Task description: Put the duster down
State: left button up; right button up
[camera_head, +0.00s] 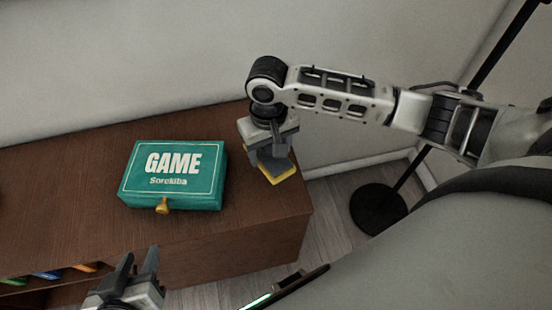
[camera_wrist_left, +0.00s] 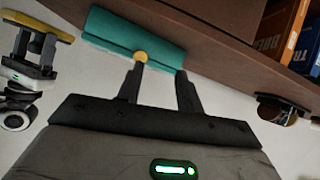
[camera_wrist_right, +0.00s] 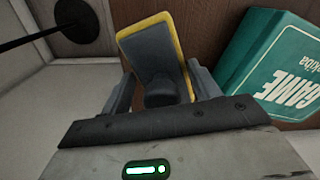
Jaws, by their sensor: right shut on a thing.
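The duster (camera_head: 280,172), a grey block with a yellow edge, is at the right end of the brown cabinet top. My right gripper (camera_head: 266,148) comes down on it from above and is shut on its grey grip. The right wrist view shows the duster (camera_wrist_right: 155,65) between the fingers, with the yellow rim around its grey body. I cannot tell whether it touches the cabinet top. My left gripper (camera_head: 140,268) is empty in front of the cabinet, its fingers apart. They also show apart in the left wrist view (camera_wrist_left: 160,84).
A teal GAME box (camera_head: 175,178) with a gold clasp lies on the cabinet (camera_head: 60,190), left of the duster. Several colourful boxes (camera_head: 50,274) sit on the shelf below. A black lamp base (camera_head: 378,208) stands on the floor at right. The wall is behind.

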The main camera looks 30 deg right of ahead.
aim_at(276, 159)
jog(key=shift+w+d+f, duration=0.2)
jog(key=shift+d+f, duration=0.5)
jog(key=shift+f, duration=0.15)
jog(key=f, duration=0.1)
jog(key=f+b, duration=0.1)
jog(key=f, duration=0.1)
jog(key=shift+d+f, duration=0.2)
jog(key=shift+f, duration=0.05)
pick_arm(q)
jog(key=shift+f, duration=0.1)
pick_arm(e)
jog(key=o, duration=0.9)
jog(key=shift+f, duration=0.1)
